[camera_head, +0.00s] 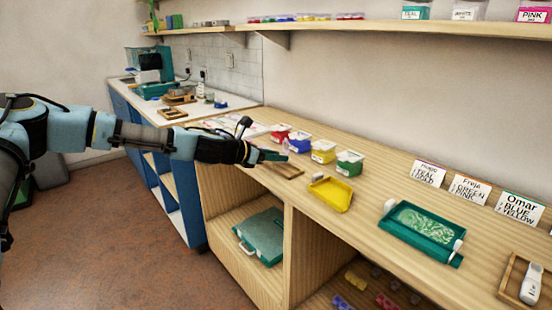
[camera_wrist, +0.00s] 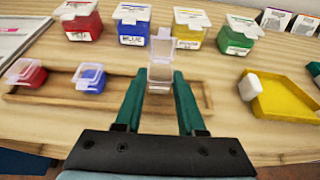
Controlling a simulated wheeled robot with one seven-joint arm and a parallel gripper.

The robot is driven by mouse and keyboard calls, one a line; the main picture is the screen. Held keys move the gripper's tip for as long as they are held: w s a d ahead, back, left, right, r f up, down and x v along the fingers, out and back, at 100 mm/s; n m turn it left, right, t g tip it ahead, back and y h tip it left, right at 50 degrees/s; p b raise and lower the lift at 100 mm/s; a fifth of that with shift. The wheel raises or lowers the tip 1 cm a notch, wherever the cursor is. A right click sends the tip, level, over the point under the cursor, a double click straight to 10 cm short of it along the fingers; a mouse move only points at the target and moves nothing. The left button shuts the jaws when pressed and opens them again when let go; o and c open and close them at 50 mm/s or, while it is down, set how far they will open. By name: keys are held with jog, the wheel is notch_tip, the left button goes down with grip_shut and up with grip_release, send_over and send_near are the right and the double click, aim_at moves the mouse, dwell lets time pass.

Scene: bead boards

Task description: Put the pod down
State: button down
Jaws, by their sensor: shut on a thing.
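My gripper (camera_wrist: 160,82) is shut on a small clear pod (camera_wrist: 161,73) with its transparent lid standing open. No coloured contents can be made out in it. The pod is over the right part of a shallow wooden tray (camera_wrist: 58,100); I cannot tell whether it touches the tray. A small red pod (camera_wrist: 26,74) and a small blue pod (camera_wrist: 89,78), both with clear lids, sit in the tray's left part. In the head view my gripper (camera_head: 276,155) is above the wooden tray (camera_head: 287,171), and the held pod cannot be made out there.
Red (camera_wrist: 81,20), blue (camera_wrist: 133,26), yellow (camera_wrist: 189,29) and green (camera_wrist: 238,37) lidded tubs stand behind the tray. A yellow scoop-shaped tray (camera_wrist: 287,104) with a white piece lies to the right. A teal tray of beads (camera_head: 388,224) is farther right. Name cards (camera_head: 470,188) stand by the wall.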

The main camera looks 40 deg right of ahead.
jog(key=shift+f, duration=0.6)
jog(key=shift+f, duration=0.2)
jog(key=c, duration=0.5)
grip_release()
jog(key=shift+r, duration=0.1)
jog(key=shift+r, duration=0.2)
jog(key=shift+a, duration=0.35)
jog(key=b+v, duration=0.2)
jog(key=v, duration=0.9)
jog(key=shift+r+b, duration=0.15)
jog(key=shift+b, duration=0.2)
